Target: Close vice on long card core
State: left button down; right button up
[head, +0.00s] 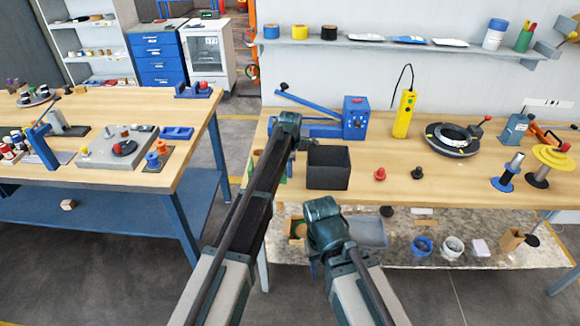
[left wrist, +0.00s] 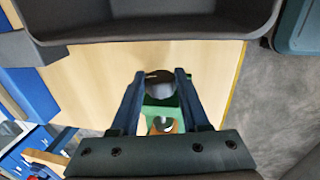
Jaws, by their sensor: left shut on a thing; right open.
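A green vice-like fixture (left wrist: 160,108) stands on the wooden bench, mostly hidden behind my left arm in the head view, where a green edge (head: 283,170) shows left of the black bin. In the left wrist view a dark round part (left wrist: 160,84) on it sits between the two fingertips of my left gripper (left wrist: 158,76), which is shut on it. A brown piece with a pale ring (left wrist: 163,126) shows lower in the fixture; I cannot tell whether it is the long card core. My right gripper (head: 313,266) hangs low before the bench, open, its fingers mostly hidden.
The black bin (head: 328,184) stands right beside my left gripper. A blue lever machine (head: 355,116) is behind.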

pick_arm(q)
jog(key=shift+w+g, duration=0.55)
jog(key=shift+g, duration=0.55)
jog(key=shift+s+g, duration=0.15)
jog(key=shift+g, duration=0.45)
jog(key=shift+s, duration=0.1)
jog(key=shift+c, duration=1.9)
grip_release()
